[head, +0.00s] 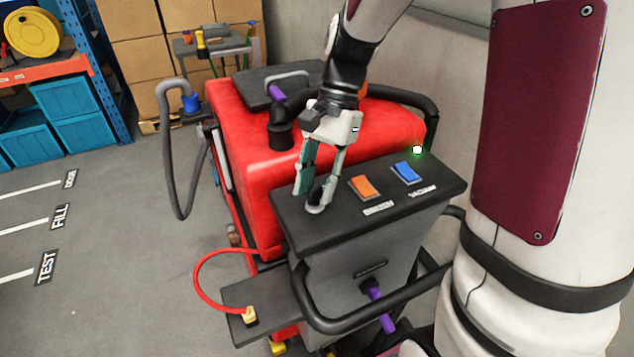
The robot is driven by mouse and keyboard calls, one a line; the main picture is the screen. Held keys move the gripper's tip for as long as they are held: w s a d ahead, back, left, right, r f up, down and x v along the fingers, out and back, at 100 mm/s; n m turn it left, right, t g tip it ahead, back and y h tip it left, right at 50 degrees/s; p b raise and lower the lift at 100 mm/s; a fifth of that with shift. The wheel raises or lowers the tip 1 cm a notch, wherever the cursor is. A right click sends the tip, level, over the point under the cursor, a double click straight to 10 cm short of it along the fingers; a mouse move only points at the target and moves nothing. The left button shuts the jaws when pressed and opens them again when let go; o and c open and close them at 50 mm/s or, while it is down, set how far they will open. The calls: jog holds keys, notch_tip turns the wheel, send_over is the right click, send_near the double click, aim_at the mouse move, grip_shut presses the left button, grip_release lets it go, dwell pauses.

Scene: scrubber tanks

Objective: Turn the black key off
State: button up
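My gripper (311,203) points down at the left end of the black top of the grey control console (380,214). Its two fingers stand apart, with a dark gap between them. A small round light-grey base (315,209) shows at the fingertips. The black key is largely hidden there by the fingers and blends with the dark panel. I cannot tell which way it is turned or whether a finger touches it. A green light (417,150) glows at the console's back edge.
An orange rocker switch (364,187) and a blue one (408,172) sit right of my gripper. The red tank (245,135) with a black hose fitting (281,132) stands behind. A red cable (200,283) loops at left; the floor there is open.

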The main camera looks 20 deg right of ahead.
jog(key=shift+f, duration=0.2)
jog(key=shift+c, duration=0.2)
grip_shut()
jog(key=n+h+p, duration=0.1)
jog(key=n, duration=0.2)
jog(key=n+g+p, duration=0.1)
jog(key=n, duration=0.1)
jog(key=shift+w+a+r+n+g+h, duration=0.1)
jog(key=shift+a+n+g+h, duration=0.05)
jog(key=shift+n+g+h, duration=0.2)
jog(key=n+h, duration=0.1)
jog(key=n, duration=0.2)
jog(key=n+h+p, duration=0.1)
jog(key=n, duration=0.2)
jog(key=shift+w+a+g, duration=0.1)
jog(key=shift+g, duration=0.15)
jog(key=shift+n, duration=0.25)
